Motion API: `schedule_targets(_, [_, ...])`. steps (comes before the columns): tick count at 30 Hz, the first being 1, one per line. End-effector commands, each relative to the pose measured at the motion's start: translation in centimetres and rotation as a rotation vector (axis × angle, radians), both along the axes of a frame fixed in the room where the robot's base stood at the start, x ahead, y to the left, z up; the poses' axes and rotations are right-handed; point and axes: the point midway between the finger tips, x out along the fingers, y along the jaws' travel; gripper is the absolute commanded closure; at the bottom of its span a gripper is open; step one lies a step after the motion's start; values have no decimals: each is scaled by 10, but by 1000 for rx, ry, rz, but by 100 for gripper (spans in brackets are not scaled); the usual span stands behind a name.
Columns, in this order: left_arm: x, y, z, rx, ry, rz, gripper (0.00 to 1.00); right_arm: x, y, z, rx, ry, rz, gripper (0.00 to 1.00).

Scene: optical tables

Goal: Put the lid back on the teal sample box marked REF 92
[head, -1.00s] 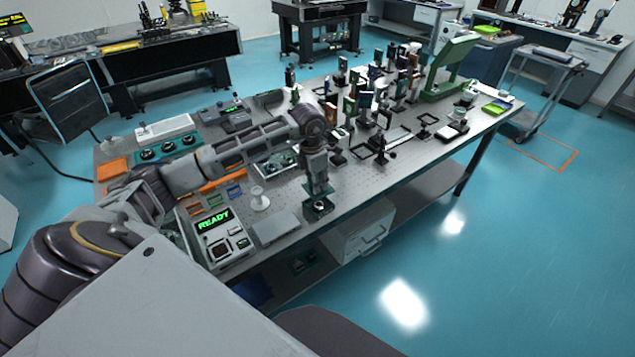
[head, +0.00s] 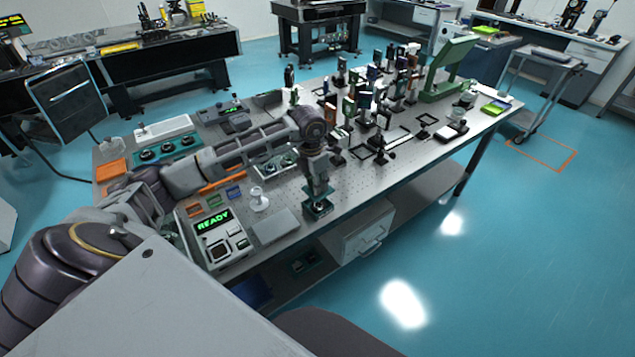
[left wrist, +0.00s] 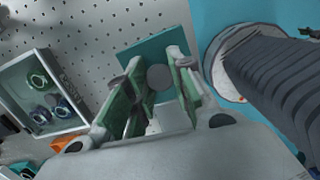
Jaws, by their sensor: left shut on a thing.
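My left gripper (head: 318,197) points down over the front edge of the grey optical table. A small teal sample box (head: 319,211) shows right under its fingers. In the left wrist view the green-padded fingers (left wrist: 160,88) are shut on a grey round knob (left wrist: 159,77), which I take for the lid's. A flat teal square (left wrist: 152,46) shows beyond the knob. The fingers hide much of it, so I cannot tell whether lid and box touch. The REF 92 marking is not readable. My right gripper is not in view.
A flat grey box (head: 275,227), a white stemmed dish (head: 259,199) and a device reading READY (head: 214,238) stand left of the gripper. An open tray of round parts (left wrist: 46,92) lies near. Many optics mounts crowd the table behind. The table's front edge is close.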

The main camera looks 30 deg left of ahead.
Motion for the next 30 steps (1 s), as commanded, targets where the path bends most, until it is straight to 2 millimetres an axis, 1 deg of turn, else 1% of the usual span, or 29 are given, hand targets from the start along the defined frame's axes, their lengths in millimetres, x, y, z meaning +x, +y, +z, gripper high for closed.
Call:
schedule_targets(19, [0, 0, -38, 0, 1, 0, 100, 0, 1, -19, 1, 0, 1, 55])
schedule_targets(24, [0, 0, -49, 0, 0, 0, 100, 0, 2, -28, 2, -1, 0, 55])
schedule_targets(30, [0, 0, -57, 0, 0, 0, 100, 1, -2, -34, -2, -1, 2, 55])
